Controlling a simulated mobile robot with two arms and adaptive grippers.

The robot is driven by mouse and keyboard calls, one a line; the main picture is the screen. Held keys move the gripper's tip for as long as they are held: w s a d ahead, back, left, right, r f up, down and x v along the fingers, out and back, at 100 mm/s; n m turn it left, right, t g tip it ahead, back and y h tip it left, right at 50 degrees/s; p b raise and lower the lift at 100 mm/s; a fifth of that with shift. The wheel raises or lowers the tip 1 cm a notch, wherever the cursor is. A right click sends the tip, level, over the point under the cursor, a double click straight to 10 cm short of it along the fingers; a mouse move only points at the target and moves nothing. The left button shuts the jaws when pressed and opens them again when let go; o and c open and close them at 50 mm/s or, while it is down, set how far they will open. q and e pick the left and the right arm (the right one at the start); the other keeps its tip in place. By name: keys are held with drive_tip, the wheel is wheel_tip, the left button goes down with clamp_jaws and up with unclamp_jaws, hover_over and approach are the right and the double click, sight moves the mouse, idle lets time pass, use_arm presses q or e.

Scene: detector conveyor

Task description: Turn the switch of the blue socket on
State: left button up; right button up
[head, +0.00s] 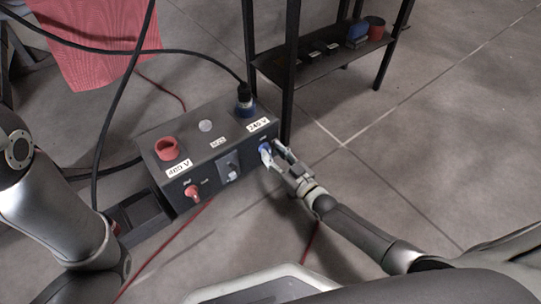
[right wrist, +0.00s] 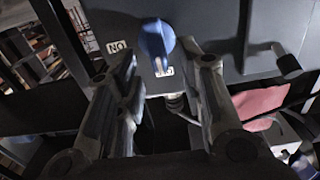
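A dark grey socket box (head: 205,150) stands on the floor. Its blue socket (head: 245,109), by the 240 V label, has a black plug (head: 243,91) in it. The blue switch (head: 264,148) is on the box's front face, near the right end. In the right wrist view, the blue switch (right wrist: 154,40) has a round knob with a narrow handle pointing down the picture. My right gripper (head: 276,153) is at the switch. Its fingers (right wrist: 168,62) are apart, one on each side of the handle; I cannot tell whether they touch it. My left gripper is out of view.
The box also has a red socket (head: 167,149), a red switch (head: 191,192) and a grey middle switch (head: 229,166). A black shelf (head: 320,66) stands behind at the right. Black cables (head: 130,62) hang across the left. Floor to the right is clear.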

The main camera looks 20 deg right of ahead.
drive_tip(key=shift+b+x, duration=0.3)
drive_tip(key=shift+x, duration=0.7)
clamp_jaws()
